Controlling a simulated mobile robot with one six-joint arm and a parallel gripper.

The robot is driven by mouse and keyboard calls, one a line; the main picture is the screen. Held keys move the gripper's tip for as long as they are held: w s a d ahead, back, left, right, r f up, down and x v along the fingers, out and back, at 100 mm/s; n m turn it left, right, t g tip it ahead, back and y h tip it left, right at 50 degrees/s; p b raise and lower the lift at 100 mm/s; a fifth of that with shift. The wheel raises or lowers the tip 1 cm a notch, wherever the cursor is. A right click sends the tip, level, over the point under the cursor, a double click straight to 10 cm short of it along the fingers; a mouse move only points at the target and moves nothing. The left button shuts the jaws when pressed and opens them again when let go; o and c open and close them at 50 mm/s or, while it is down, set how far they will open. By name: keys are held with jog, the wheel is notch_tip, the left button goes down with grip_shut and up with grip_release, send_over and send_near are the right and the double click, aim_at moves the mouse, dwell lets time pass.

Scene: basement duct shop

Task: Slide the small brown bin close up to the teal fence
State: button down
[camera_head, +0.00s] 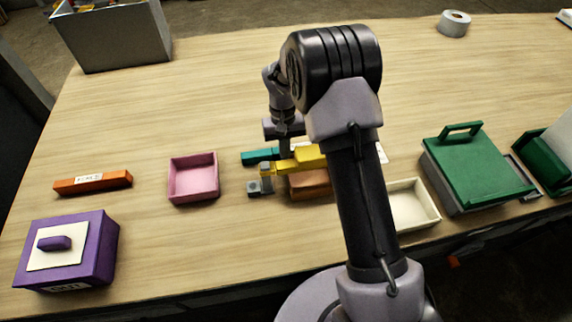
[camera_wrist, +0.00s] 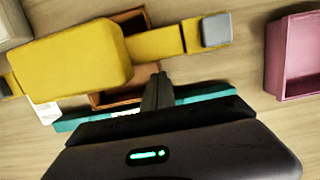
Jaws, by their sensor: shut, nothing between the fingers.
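The small brown bin (camera_head: 311,185) sits on the table, and a yellow bar (camera_head: 300,161) with grey ends crosses over it. In the wrist view the yellow bar hides most of the bin (camera_wrist: 120,99), leaving its edges in sight. The teal fence (camera_head: 259,155) is a low strip on the far side of the bin; my arm hides part of it. It also shows in the wrist view (camera_wrist: 212,94). My gripper (camera_wrist: 159,72) is shut and empty, pointing down by the bin's edge near the fence. Whether it touches the bin, I cannot tell.
A pink tray (camera_head: 193,178) stands to the left, with an orange bar (camera_head: 92,182) and a purple box (camera_head: 66,250) beyond. A cream tray (camera_head: 413,205) and a green-lidded box (camera_head: 475,170) are to the right. The table behind the fence is clear.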

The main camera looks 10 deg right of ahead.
jog(key=shift+s+f+b, duration=0.25)
jog(key=shift+s+b, duration=0.05)
jog(key=shift+s, duration=0.25)
jog(key=shift+s+f+b, duration=0.2)
jog(key=shift+s+b, duration=0.05)
jog(key=shift+s, duration=0.3)
jog(key=shift+f, duration=0.3)
jog(key=shift+s+f, duration=0.1)
jog(key=shift+w+p, duration=0.6)
jog(key=shift+w, duration=0.45)
